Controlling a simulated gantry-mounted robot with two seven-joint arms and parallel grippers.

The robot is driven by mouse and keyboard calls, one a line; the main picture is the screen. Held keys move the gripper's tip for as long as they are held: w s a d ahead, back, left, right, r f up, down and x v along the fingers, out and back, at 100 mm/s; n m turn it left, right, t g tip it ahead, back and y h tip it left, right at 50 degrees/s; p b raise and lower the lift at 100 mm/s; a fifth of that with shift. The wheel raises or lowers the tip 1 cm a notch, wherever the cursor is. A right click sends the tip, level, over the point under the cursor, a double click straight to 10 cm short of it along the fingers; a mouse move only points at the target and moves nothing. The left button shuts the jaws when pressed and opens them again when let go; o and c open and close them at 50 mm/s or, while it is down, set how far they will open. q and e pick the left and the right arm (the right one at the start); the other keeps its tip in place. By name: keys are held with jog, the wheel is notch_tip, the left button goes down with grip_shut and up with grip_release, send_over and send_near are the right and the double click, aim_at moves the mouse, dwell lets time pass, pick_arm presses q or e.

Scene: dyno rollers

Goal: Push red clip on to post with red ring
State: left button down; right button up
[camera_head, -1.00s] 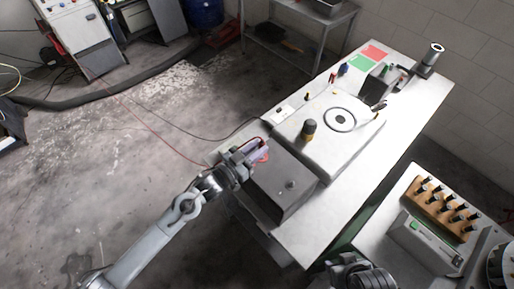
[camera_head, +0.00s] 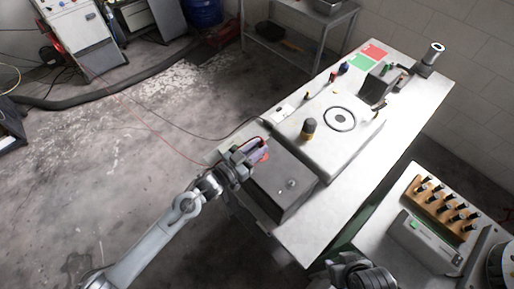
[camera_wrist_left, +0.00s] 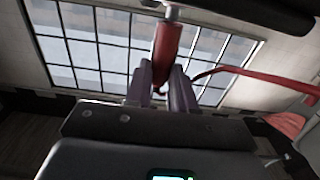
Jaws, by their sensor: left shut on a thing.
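My left gripper (camera_head: 258,150) is at the left end of the white bench, beside the grey box. In the left wrist view its two purple-grey fingers (camera_wrist_left: 160,88) are shut on the red clip (camera_wrist_left: 167,52), a red cylinder-like sleeve with a red cable running off to the right. A pale metal piece (camera_wrist_left: 172,12) shows at the clip's far end; I cannot tell whether they are joined. A rounded red part (camera_wrist_left: 288,125), possibly the red ring, shows at the right. The post itself is not clear. The dark end of my right arm (camera_head: 358,275) is at the bottom; its jaws cannot be made out.
The grey box (camera_head: 282,187) is right of the gripper. A raised white plate with a black ring (camera_head: 340,119) and a dark-yellow knob (camera_head: 308,128) is farther back. A wooden block of dark pegs (camera_head: 447,207) stands at right. Thin cables trail across the floor at left.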

pick_arm(q)
jog(key=shift+f+b, duration=0.3)
jog(key=shift+f, duration=0.25)
jog(key=c, duration=0.9)
grip_release()
jog(key=shift+o, duration=0.2)
